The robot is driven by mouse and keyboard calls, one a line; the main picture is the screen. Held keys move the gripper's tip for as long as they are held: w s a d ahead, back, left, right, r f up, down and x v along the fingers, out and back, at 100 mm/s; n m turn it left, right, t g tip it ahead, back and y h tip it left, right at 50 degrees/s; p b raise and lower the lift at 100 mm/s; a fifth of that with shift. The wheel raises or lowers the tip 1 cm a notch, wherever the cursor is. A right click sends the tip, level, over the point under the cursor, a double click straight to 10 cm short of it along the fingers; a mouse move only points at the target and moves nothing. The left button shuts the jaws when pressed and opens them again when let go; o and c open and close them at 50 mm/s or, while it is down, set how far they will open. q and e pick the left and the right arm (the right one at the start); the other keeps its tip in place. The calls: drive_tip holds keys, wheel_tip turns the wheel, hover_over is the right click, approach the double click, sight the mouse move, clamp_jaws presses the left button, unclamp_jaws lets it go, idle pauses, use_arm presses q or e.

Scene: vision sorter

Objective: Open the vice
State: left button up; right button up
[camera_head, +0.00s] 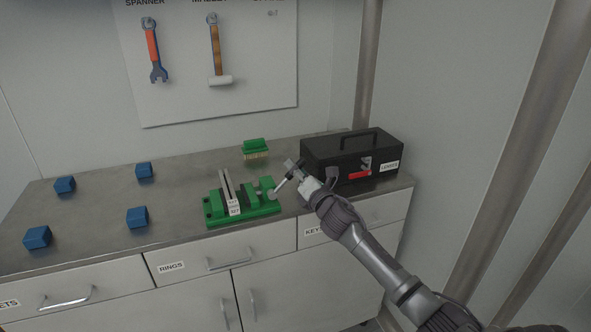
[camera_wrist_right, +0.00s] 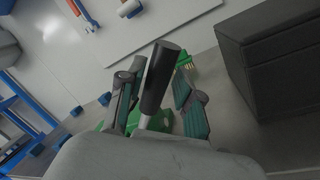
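The green vice (camera_head: 240,207) stands on the grey workbench, with pale upright plates between its jaws and a small white label on its front. Its handle, a rod at its right end (camera_head: 283,187), shows in the right wrist view as a black grip (camera_wrist_right: 161,78) on a silver rod. My right gripper (camera_head: 293,170) is at this handle. In the wrist view its two fingers (camera_wrist_right: 158,95) stand apart on either side of the black grip; firm contact does not show. Part of the vice is hidden behind the fingers there. My left gripper is in neither view.
A black toolbox (camera_head: 350,157) stands close to the right of my right gripper. A green brush (camera_head: 255,149) lies behind the vice. Several blue blocks (camera_head: 137,217) sit on the left of the workbench (camera_head: 90,232). A tool board (camera_head: 180,103) hangs behind.

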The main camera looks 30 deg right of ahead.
drive_tip(key=shift+o, duration=0.6)
drive_tip(key=s+a+f, duration=0.1)
drive_tip(key=s, duration=1.1)
drive_tip(key=shift+f, duration=0.25)
drive_tip(key=shift+w, duration=0.1)
